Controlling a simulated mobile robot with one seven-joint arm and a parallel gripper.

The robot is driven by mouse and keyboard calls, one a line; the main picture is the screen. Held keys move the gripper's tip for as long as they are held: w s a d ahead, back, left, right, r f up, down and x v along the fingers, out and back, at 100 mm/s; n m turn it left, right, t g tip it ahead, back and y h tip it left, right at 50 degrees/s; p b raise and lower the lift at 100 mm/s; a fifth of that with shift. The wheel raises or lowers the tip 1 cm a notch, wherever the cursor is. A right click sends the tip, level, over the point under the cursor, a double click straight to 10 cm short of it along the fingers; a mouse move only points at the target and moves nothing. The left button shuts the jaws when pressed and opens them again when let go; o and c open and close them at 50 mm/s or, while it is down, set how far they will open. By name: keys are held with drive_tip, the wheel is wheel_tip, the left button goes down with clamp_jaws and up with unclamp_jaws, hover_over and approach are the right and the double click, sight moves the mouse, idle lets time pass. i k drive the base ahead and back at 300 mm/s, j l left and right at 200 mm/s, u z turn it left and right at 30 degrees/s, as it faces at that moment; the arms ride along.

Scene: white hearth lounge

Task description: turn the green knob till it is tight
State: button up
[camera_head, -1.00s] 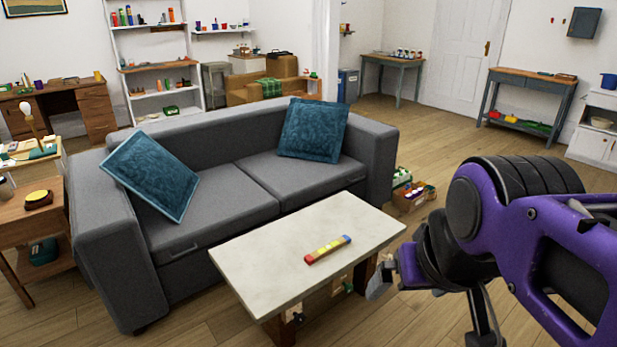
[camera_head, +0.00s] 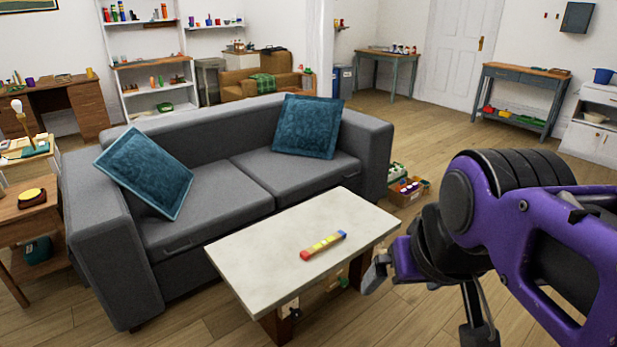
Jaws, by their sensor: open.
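A small green knob (camera_head: 343,283) shows below the near right edge of the coffee table (camera_head: 245,264). It is small in the picture, so I cannot tell how far it is screwed in. My gripper (camera_head: 376,274) is at the right of the table, apart from the knob and to its right in the picture. Its jaws are open, with nothing seen between them; the wrist partly hides them. A dark knob (camera_head: 295,313) sits under the table's near end.
A striped coloured bar (camera_head: 323,246) lies on the table top. The grey sofa (camera_head: 205,195) stands close behind the table. A box of small items (camera_head: 407,191) is on the floor beyond it. Open wooden floor lies between the table and the back-right workbench (camera_head: 525,75).

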sight(344, 283)
drive_tip(key=i+j+z, duration=0.3)
drive_tip(key=i, duration=0.55)
drive_tip(key=k, duration=1.25)
drive_tip(key=i+l+u, duration=0.1)
drive_tip(key=i+l, duration=0.15)
drive_tip(key=i, duration=0.2)
drive_tip(key=i+l, duration=0.3)
drive_tip(key=i, duration=0.2)
drive_tip(key=u, duration=0.05)
